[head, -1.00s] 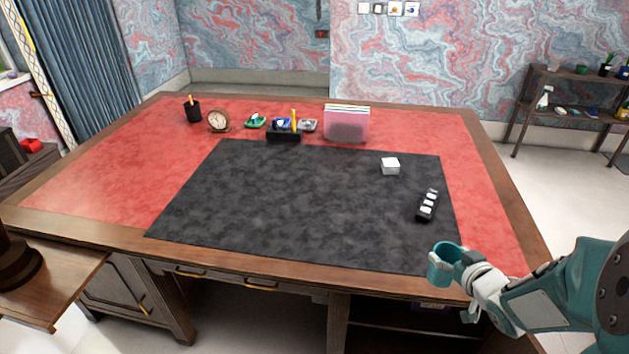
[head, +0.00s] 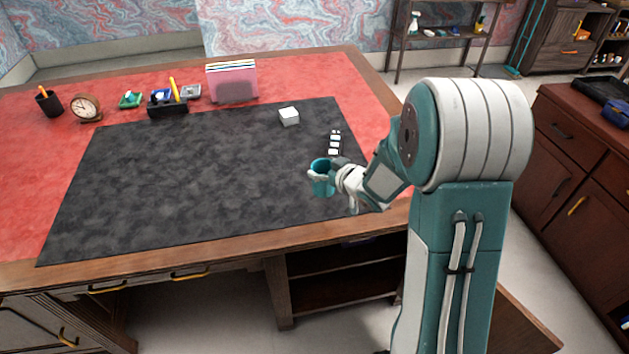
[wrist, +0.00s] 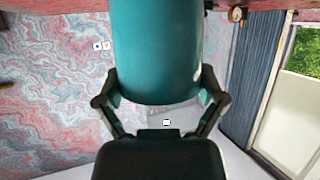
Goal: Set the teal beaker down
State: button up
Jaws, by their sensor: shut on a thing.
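The teal beaker (head: 321,180) is held in my gripper (head: 330,176) over the right part of the black desk mat (head: 190,180). It looks upright in the head view, with its open top up. In the wrist view the beaker (wrist: 155,50) fills the upper middle, and the fingers of my gripper (wrist: 160,88) close on it from both sides. The head view does not clearly show how high its base is above the mat.
A black holder with white pieces (head: 334,143) lies just behind the beaker. A white box (head: 289,116) sits farther back. A pink file holder (head: 232,82), a pen stand (head: 167,103) and a clock (head: 87,107) line the back. The mat's left and middle are clear.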

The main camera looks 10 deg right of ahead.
jog(key=w+f, duration=0.1)
jog(key=f, duration=0.2)
jog(key=w+f, duration=0.1)
jog(key=f, duration=0.1)
jog(key=w+f, duration=0.2)
jog(key=f, duration=0.1)
jog(key=shift+a+f, duration=0.3)
jog(key=shift+a, duration=0.05)
jog(key=shift+d, duration=0.3)
jog(key=o, duration=1)
jog(key=shift+d, duration=0.1)
jog(key=shift+c, duration=0.2)
jog(key=shift+a, duration=0.25)
